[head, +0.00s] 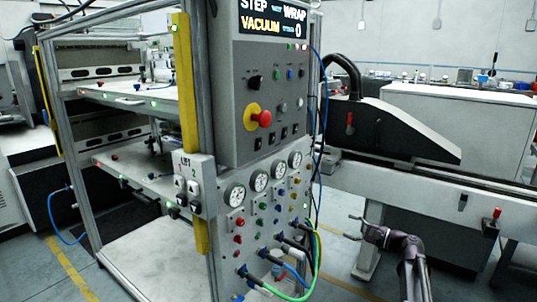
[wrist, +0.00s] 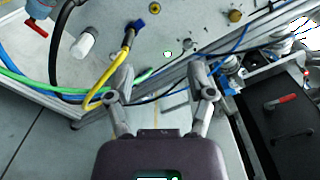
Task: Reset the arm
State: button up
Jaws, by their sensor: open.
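My gripper (head: 351,228) is at the lower right of the head view, with my arm rising from the bottom edge. Its two fingers are spread apart and point left, toward the hoses at the foot of the control cabinet. The wrist view also shows my gripper (wrist: 160,80) with its fingers wide apart. Nothing is held between them. In the wrist view, a yellow hose (wrist: 116,72) passes close by the left finger; I cannot tell whether they touch.
The grey control cabinet (head: 222,118) has a red emergency button (head: 264,118) and several gauges. A green hose (head: 316,262) hangs at its lower front. A long grey machine bed (head: 400,182) with red-handled levers stands at right. Open floor (head: 335,290) shows between.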

jog(key=s+a+f+n+g+h, duration=0.5)
jog(key=s+a+f+n+g, duration=0.2)
jog(key=s+a+f, duration=0.4)
jog(key=s+f+n+g+h, duration=0.4)
jog(key=s+f+n+h, duration=0.4)
jog(key=s, duration=0.4)
notch_tip(320, 180, up, 31)
jog(key=d+m+h+p, duration=0.1)
jog(key=p, duration=2.9)
jog(key=shift+w+h+p, duration=0.15)
jog(key=shift+h+p, duration=0.15)
jog(key=shift+p, duration=0.05)
